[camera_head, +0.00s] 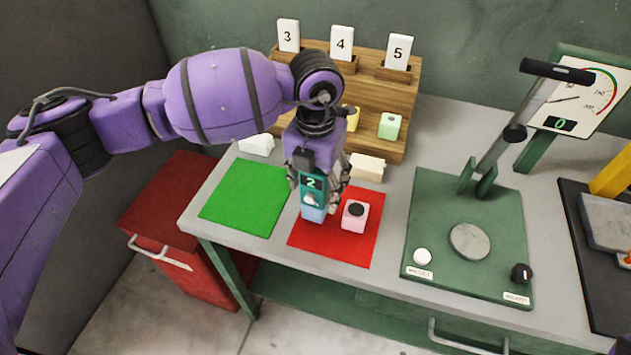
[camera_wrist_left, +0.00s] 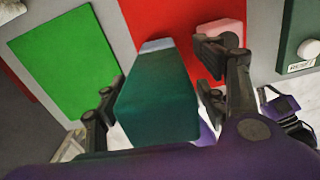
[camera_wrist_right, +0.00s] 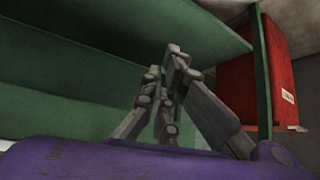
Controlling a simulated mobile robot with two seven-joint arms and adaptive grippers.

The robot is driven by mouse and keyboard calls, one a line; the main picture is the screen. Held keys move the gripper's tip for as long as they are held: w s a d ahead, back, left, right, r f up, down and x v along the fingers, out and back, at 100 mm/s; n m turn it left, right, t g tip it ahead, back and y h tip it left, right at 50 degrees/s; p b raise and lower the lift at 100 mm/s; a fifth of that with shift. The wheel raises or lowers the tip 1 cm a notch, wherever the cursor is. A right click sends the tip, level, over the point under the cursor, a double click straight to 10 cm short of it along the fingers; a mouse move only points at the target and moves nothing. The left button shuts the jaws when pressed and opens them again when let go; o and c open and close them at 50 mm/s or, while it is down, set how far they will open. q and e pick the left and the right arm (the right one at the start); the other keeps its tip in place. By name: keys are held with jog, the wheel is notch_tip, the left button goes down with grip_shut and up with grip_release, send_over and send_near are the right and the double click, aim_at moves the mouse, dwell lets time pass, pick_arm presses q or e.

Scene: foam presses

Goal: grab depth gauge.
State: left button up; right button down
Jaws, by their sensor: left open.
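The depth gauge (camera_head: 313,183) is a dark teal upright device with a small display reading 2. Its pale blue lower end (camera_head: 313,214) is over the red mat (camera_head: 347,253); I cannot tell whether that end is a separate block. My left gripper (camera_head: 318,183) is above the mat, open, with its fingers on both sides of the gauge. The left wrist view shows the gauge (camera_wrist_left: 160,100) between the spread fingers (camera_wrist_left: 160,95), with gaps visible. My right gripper (camera_wrist_right: 167,62) has its fingers together and appears empty, below the table by a green shelf.
A pink block (camera_head: 355,216) stands on the red mat, close right of the gauge. A green mat (camera_head: 246,197) lies left. A wooden rack (camera_head: 385,93) with numbered cards stands behind. A green press (camera_head: 468,235) stands right, with a dial (camera_head: 580,95). A red cabinet (camera_head: 180,230) is lower left.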

pick_arm(q)
jog(key=c, duration=1.5)
